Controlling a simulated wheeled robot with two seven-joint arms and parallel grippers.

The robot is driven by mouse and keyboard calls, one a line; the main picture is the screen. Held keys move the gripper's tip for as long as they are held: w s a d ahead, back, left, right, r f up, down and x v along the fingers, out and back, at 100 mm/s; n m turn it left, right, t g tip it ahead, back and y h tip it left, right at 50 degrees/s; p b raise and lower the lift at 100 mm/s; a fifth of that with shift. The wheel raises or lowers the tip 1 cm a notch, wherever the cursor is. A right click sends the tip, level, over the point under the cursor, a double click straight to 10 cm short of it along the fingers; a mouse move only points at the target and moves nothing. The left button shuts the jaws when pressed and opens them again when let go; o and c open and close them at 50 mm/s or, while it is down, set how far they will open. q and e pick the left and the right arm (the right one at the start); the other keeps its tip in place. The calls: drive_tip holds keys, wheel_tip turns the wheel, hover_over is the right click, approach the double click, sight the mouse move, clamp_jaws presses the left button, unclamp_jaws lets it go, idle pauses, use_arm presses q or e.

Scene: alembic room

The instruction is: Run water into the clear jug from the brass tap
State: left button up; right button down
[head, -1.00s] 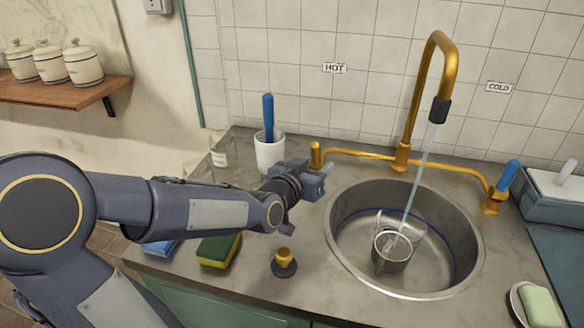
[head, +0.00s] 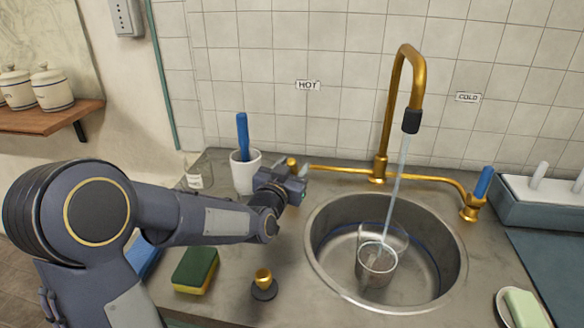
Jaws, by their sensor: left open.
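The brass tap (head: 395,95) arches over the round steel sink (head: 440,287), and a stream of water runs from its dark nozzle. The clear jug (head: 377,266) stands in the sink with the stream falling into it; its water level is hard to tell. The blue lever (head: 483,182) of the cold valve stands up on the right. My left gripper (head: 300,180) is open beside the brass hot-side valve (head: 291,162), partly covering it. I cannot tell whether they touch. My right gripper is not in view.
A white cup (head: 245,172) with a blue-handled tool stands left of my gripper, near a glass bottle (head: 193,173). A green and yellow sponge (head: 195,270) and a brass knob (head: 264,284) are on the front counter. Soap (head: 524,308) lies on a dish at right.

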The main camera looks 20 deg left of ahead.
use_arm(q)
clamp_jaws()
drive_tip(key=shift+r, duration=0.15)
drive_tip(key=g+p, duration=0.1)
drive_tip(key=p, duration=0.2)
drive_tip(key=w+g+p, duration=0.1)
drive_tip(key=g+p, duration=0.1)
drive_tip(key=p, duration=0.1)
drive_tip(key=w+r+g+p, duration=0.1)
drive_tip(key=p, duration=0.2)
drive_tip(key=shift+w+a+r+n+p, duration=0.1)
drive_tip(key=shift+w+a+n+p, duration=0.1)
drive_tip(key=shift+a+n+p, duration=0.15)
drive_tip(key=shift+w+f+g+h+p, duration=0.2)
drive_tip(key=shift+f+g+h+p, duration=0.15)
drive_tip(key=shift+g+p, duration=0.15)
unclamp_jaws()
